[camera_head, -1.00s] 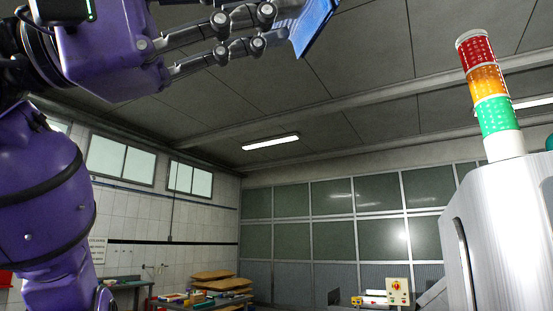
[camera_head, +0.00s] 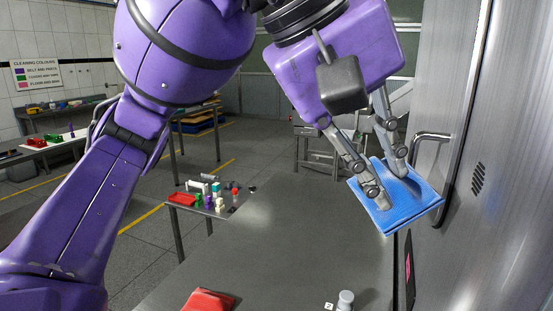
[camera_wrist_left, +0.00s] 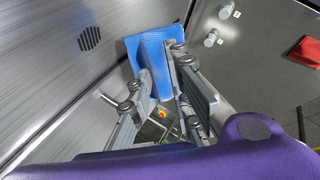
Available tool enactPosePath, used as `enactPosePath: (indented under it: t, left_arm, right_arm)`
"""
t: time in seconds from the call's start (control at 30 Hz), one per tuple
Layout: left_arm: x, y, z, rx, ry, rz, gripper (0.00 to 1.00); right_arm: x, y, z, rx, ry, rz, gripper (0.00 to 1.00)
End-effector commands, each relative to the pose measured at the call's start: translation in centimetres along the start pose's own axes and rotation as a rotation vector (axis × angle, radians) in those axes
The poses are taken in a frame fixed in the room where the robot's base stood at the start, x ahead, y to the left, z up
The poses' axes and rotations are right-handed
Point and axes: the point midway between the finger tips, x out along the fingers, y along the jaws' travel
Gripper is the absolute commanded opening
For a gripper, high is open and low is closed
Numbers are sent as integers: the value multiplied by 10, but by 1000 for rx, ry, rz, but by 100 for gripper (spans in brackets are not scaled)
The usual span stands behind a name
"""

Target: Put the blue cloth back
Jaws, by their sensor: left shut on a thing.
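The blue cloth (camera_head: 412,205) is a flat, folded square pad with a ribbed surface. My left gripper (camera_head: 384,182) is shut on it and holds it in the air beside the steel machine, above the right side of the grey table (camera_head: 290,235). In the left wrist view the cloth (camera_wrist_left: 150,46) lies between the fingertips (camera_wrist_left: 158,62), close to the machine's wall. The cloth appears clear of the table. My right gripper is not in view.
The steel machine (camera_head: 480,150) with a door handle (camera_head: 432,136) fills the right side. A red cloth (camera_head: 208,301) and a small grey-topped object (camera_head: 345,299) are on the near table. A side table with several small items (camera_head: 205,190) stands left. The table's middle is clear.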

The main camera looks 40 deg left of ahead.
Motion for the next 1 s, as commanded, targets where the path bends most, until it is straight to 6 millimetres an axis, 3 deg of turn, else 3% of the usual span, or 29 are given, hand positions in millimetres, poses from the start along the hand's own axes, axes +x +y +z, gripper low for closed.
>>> enactPosePath:
  t: [0.03,0.1,0.2,0.3,0.57,1.0]
  left_arm:
    - [36,-20,7,2,-43,-115,0]
    - [69,-48,16,9,-85,-251,0]
    - [106,-85,28,31,-134,-393,0]
    - [130,-116,37,61,-168,-485,0]
    - [152,-154,40,102,-200,-566,0]
    - [180,-223,-34,100,-202,-571,0]
  right_arm:
    - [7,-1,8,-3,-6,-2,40]
    - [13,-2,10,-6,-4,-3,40]
    - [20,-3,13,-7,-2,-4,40]
    - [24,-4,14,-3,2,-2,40]
    - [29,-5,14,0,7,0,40]
    - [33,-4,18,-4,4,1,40]
